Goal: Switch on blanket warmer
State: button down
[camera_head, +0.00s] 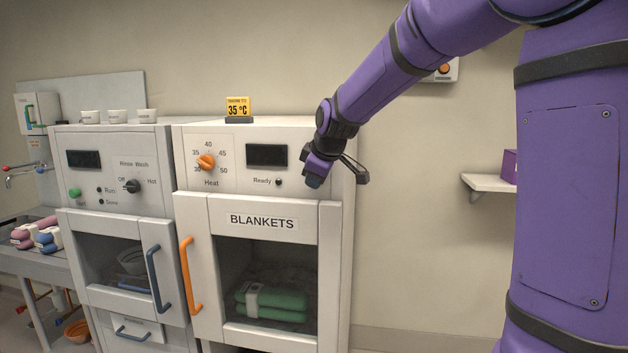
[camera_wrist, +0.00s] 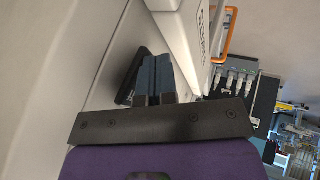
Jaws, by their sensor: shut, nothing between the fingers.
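The blanket warmer (camera_head: 183,210) is a pale cabinet labelled BLANKETS, with an orange Heat dial (camera_head: 206,162), a dark display (camera_head: 267,155) and a dark Ready lamp (camera_head: 278,182). Its glass door is shut, with folded green blankets (camera_head: 270,302) inside. My gripper (camera_head: 314,181) is at the upper right of its front in the head view, right of the lamp. In the wrist view my gripper's fingers (camera_wrist: 160,75) are together and empty, close to a pale surface. A dark shape lies beside them; I cannot tell what it is. Contact is unclear.
A yellow 35 °C sign (camera_head: 238,109) stands on the warmer. A rinse-wash cabinet (camera_head: 65,195) adjoins it on the left. A wall box with an orange button (camera_head: 444,69) shows behind my arm. A shelf (camera_head: 487,183) is on the right wall. The warmer's orange door handle (camera_head: 190,275) sticks out.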

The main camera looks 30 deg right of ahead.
jog(key=shift+w+d+f, duration=0.1)
jog(key=shift+w+d, duration=0.05)
jog(key=shift+w, duration=0.05)
jog(key=shift+r, duration=0.85)
